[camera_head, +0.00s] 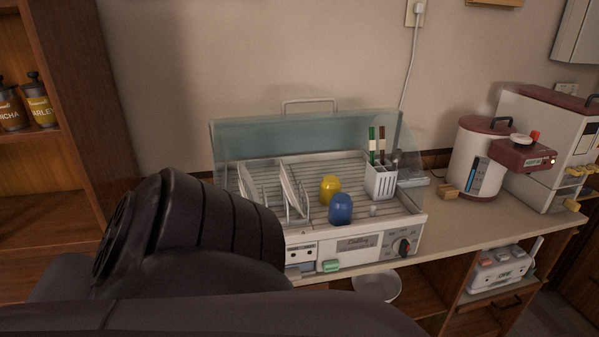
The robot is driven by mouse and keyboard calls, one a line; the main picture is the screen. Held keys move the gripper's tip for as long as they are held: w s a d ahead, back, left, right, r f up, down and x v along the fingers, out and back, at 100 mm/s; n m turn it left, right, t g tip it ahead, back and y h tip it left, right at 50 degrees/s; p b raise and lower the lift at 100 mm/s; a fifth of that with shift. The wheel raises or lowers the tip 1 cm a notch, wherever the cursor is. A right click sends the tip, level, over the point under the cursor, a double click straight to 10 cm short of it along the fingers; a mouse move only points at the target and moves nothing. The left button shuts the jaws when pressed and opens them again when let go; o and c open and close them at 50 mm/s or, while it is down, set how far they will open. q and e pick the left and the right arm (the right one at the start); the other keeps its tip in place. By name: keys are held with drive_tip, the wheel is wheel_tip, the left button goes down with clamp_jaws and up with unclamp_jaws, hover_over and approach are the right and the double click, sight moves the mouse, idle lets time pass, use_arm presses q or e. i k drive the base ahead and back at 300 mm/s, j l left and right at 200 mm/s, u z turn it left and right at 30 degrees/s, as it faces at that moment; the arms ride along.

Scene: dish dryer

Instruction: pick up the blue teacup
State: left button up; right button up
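The blue teacup (341,209) sits in the front part of the dish dryer (411,221), on its rack, and looks upside down. A yellow cup (330,189) stands just behind it and to the left. The dryer's clear lid (290,134) is raised at the back. A large dark part of my own arm fills the lower left of the view and covers the dryer's left front. Neither gripper shows, so I cannot see where they are relative to the blue teacup.
White plates (292,187) stand upright left of the cups. A white utensil holder (380,181) with chopsticks stands at the right. A bowl (377,286) sits on the shelf below.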

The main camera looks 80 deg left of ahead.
sight(341, 205)
drive_tip(key=u, duration=2.1)
drive_tip(key=i+l+u, duration=0.2)
drive_tip(key=l, duration=0.25)
drive_tip(key=l+u, duration=0.2)
drive_tip(key=l, duration=0.25)
drive_tip(key=i+l+u, duration=0.1)
drive_tip(key=l+u, duration=0.15)
drive_tip(key=l, duration=0.25)
